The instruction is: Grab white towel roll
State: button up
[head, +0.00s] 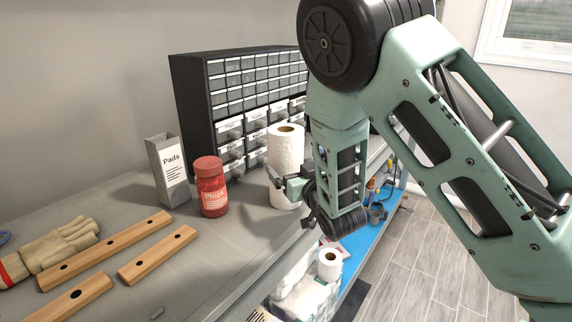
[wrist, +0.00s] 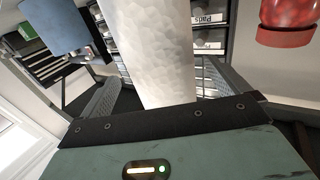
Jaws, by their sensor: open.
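The white towel roll (head: 286,155) stands upright on the grey worktop, in front of the drawer cabinet. My gripper (head: 279,181) is low at its right front side in the head view and hides part of its lower right edge. In the wrist view the roll (wrist: 157,45) fills the upper middle. It lies between the two open fingers of my gripper (wrist: 160,92), with a gap seen on the right; I cannot tell whether the left finger touches it. The fingers are not closed on it.
A red-lidded jar (head: 211,187) and grey Pads box (head: 168,170) stand left of the roll. A black drawer cabinet (head: 190,105) stands behind. Wooden bars (head: 157,253) and a glove (head: 62,245) lie at left. A smaller white roll (head: 330,264) is on the lower shelf.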

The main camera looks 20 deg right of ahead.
jog(key=w, duration=0.1)
jog(key=w+p, duration=0.1)
jog(key=w, duration=0.2)
jog(key=shift+a+r+p, duration=0.15)
jog(key=shift+a+p, duration=0.1)
jog(key=shift+p, duration=0.1)
jog(key=c, duration=1.1)
jog(key=shift+r, duration=0.1)
